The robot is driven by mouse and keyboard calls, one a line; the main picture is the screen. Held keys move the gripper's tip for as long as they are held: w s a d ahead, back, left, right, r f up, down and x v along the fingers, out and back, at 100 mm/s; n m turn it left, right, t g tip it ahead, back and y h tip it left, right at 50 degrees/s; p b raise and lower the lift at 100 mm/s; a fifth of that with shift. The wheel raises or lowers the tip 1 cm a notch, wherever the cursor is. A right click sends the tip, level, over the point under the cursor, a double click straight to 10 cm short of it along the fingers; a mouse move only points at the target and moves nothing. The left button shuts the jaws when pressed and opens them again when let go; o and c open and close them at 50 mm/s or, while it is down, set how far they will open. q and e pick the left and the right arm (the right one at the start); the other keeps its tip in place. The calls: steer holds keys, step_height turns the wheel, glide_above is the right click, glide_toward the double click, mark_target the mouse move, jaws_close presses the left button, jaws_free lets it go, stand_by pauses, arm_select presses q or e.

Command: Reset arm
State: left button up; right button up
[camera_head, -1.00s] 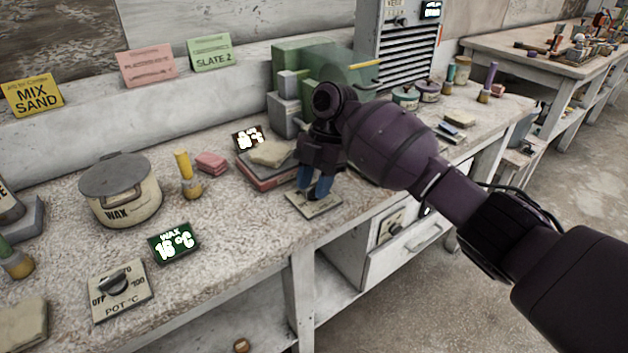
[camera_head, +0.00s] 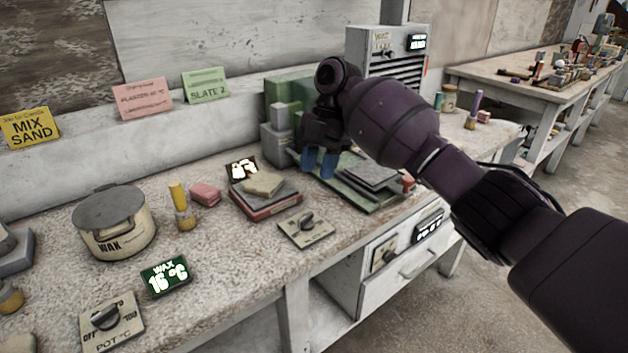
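My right gripper (camera_head: 319,162) hangs over the bench, fingers pointing down. Its two blue fingertips stand a little apart, with nothing visible between them. It is behind and above a knob plate (camera_head: 292,237) with a dark knob, apart from it. My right arm (camera_head: 395,120) comes in from the right and covers part of the bench. My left gripper does not show.
A lidded wax pot (camera_head: 113,225), a green wax display (camera_head: 165,276) and another knob plate (camera_head: 120,330) stand at left. A scale with a sponge (camera_head: 263,184) is left of the gripper. A green machine (camera_head: 285,95) and grey cabinet (camera_head: 372,45) stand close behind.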

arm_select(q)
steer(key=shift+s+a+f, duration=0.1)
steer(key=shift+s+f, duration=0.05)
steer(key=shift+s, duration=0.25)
